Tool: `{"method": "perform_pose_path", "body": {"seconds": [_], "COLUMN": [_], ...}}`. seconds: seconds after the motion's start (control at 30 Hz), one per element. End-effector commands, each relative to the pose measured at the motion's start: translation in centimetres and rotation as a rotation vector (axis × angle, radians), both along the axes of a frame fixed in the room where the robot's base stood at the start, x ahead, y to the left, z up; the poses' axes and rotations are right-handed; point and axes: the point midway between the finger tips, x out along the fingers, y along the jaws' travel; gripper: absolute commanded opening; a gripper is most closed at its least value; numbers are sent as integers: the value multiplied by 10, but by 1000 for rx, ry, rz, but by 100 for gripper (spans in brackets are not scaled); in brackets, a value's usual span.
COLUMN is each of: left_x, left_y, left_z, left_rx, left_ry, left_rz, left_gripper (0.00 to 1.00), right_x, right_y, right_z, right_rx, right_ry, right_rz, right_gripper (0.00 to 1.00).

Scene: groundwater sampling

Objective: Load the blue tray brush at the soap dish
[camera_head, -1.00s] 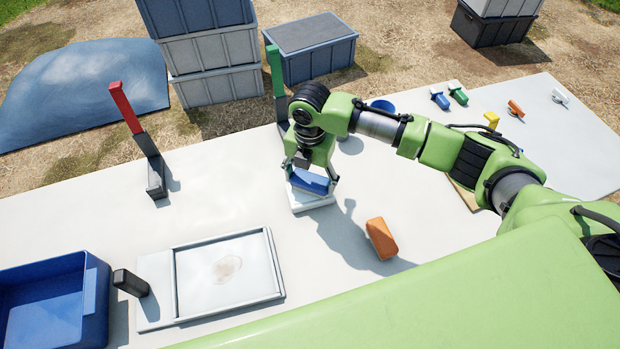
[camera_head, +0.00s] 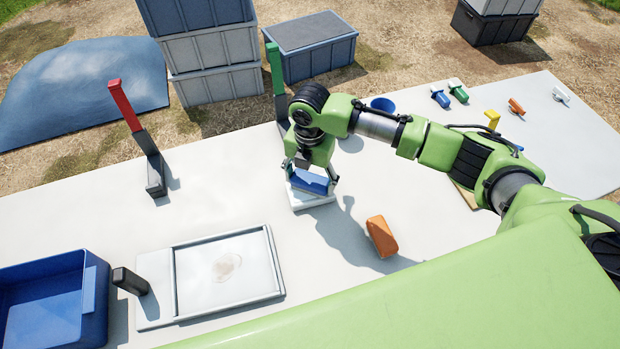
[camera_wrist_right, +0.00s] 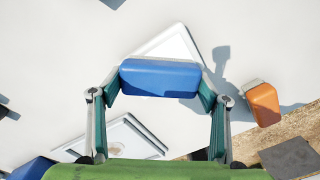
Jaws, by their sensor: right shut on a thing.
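The blue tray brush (camera_head: 311,181) is a blue block held at the white soap dish (camera_head: 313,204). In the right wrist view the brush (camera_wrist_right: 160,78) lies across between the two fingers, with the pale dish (camera_wrist_right: 178,42) showing behind it. My right gripper (camera_head: 311,174) is shut on the brush, one finger at each end. The brush hides much of the dish, and I cannot tell whether its underside touches the dish. My left gripper is not in view.
An orange block (camera_head: 381,237) lies right of the dish. A white framed tray (camera_head: 278,263) with a faint stain, a dark block (camera_head: 130,282) and a blue bin (camera_head: 97,300) are at front left. Red-topped (camera_head: 155,178) and green-topped (camera_head: 276,72) posts stand behind.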

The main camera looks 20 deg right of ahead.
Motion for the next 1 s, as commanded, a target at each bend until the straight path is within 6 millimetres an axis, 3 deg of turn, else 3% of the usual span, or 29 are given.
{"method": "perform_pose_path", "body": {"seconds": [1.0], "left_x": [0], "left_y": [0], "left_z": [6], "left_rx": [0], "left_ry": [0], "left_rz": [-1], "left_gripper": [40], "right_x": [0], "right_y": [0], "right_z": [-1], "right_rx": [1], "right_ry": [1], "right_rz": [0], "right_gripper": [52]}}
